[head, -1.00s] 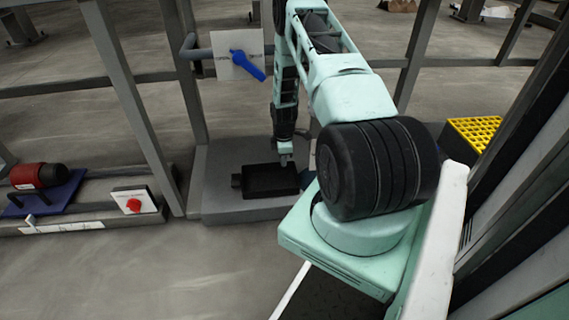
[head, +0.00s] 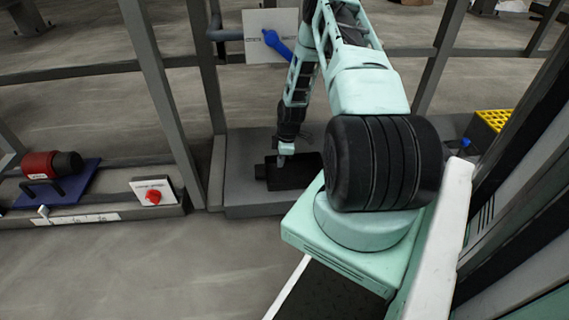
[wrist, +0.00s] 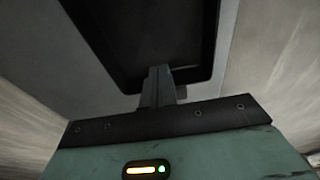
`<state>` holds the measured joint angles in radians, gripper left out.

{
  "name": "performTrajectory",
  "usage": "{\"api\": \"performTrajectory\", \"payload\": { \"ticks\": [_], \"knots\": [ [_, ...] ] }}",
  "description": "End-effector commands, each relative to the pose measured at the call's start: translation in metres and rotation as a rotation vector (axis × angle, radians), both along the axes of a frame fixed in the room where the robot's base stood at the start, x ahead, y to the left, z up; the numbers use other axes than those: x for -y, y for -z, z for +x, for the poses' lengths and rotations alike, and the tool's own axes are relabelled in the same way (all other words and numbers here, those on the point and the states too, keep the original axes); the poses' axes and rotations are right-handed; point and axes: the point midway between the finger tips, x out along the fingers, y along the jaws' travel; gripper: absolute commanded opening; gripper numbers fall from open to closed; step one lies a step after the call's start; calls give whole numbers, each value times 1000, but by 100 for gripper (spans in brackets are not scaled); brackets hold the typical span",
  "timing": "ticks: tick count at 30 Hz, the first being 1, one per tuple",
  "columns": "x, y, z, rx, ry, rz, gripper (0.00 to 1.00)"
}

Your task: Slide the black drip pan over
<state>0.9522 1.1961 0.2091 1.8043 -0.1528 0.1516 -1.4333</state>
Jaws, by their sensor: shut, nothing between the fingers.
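The black drip pan (head: 297,173) lies flat on a low grey platform, with a short tab at its left end. In the wrist view the dark pan (wrist: 150,30) fills the top middle, with its raised rim showing. My gripper (head: 281,158) points down at the pan, over its left half in the head view. In the wrist view my gripper (wrist: 160,72) is shut and empty, its fingertips overlapping the pan's rim. I cannot tell whether they touch it. My arm hides part of the platform's right side.
The grey platform (head: 240,192) has bare room left of the pan. Frame posts stand around it, and a panel with a blue lever (head: 277,43) is behind. A red switch panel (head: 152,193) and a red-and-black cylinder (head: 50,165) lie left. A yellow crate (head: 492,119) is right.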

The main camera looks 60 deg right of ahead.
Motion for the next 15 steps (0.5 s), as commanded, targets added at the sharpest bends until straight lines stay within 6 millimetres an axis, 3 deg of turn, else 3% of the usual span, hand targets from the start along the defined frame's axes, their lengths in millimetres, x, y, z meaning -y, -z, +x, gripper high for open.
{"api": "performTrajectory", "payload": {
  "ticks": [9, 15],
  "knots": [
    [-44, 6, 51, 1, -6, -2, 0],
    [-49, 11, 56, -2, 1, 0, 0]
  ]
}}
